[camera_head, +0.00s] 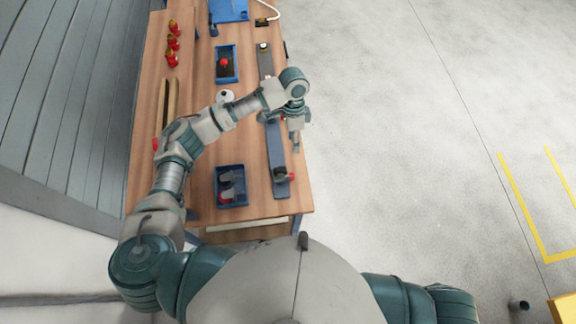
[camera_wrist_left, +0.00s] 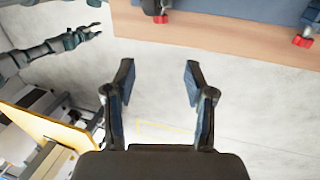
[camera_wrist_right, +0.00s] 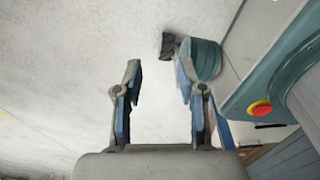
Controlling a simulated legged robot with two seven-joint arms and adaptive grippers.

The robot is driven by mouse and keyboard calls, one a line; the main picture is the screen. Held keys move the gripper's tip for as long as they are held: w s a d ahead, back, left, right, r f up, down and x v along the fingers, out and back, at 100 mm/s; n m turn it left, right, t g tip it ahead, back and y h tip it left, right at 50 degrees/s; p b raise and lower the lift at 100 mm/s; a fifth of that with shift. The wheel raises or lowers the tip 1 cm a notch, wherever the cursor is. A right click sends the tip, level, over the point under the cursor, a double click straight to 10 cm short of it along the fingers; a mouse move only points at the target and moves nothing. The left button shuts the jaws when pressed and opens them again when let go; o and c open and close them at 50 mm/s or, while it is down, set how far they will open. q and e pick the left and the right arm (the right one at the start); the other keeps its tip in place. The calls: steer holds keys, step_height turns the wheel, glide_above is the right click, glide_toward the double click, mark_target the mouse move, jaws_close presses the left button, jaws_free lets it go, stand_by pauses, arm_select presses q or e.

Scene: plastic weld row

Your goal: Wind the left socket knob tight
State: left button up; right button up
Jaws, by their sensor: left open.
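A long dark rail (camera_head: 276,152) lies along the right side of the wooden table, with small red knobs on it. One red knob (camera_head: 291,176) is at its near end; another red part (camera_head: 263,117) shows midway, partly covered by my arm. I cannot tell which one is the left socket knob. My left gripper (camera_head: 296,146) hangs over the table's right edge, beside the rail, open and empty. The left wrist view shows two red knobs, one at top centre (camera_wrist_left: 160,18) and one at right (camera_wrist_left: 302,41), beyond the fingers. My right gripper (camera_wrist_right: 158,85) is open and empty.
On the table (camera_head: 200,85) are a blue tray with a red-topped part (camera_head: 226,78), a near blue tray with grey parts (camera_head: 243,186), several red pieces (camera_head: 172,42) and a wooden strip. A red button (camera_wrist_right: 260,108) shows in the right wrist view.

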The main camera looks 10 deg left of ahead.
arm_select(q)
glide_toward(292, 176)
steer(key=x, duration=0.2)
steer(key=a+x, duration=0.1)
steer(key=x, duration=0.5)
steer(key=shift+w+a+f, duration=0.25)
steer(key=shift+w+a, duration=0.1)
steer(key=shift+s+d+f, duration=0.15)
steer(key=shift+d+f, duration=0.45)
steer(key=shift+d, duration=1.05)
steer(key=shift+a, duration=0.3)
steer(key=shift+c, duration=0.8)
steer(key=shift+a, duration=0.35)
steer(key=c, duration=0.4)
steer(key=shift+a+f, duration=0.1)
steer(key=shift+a, duration=0.45)
jaws_close()
steer(key=shift+d, duration=0.55)
steer(key=shift+a, duration=0.1)
arm_select(e)
steer(key=shift+d+r, duration=0.1)
steer(key=shift+d, duration=0.15)
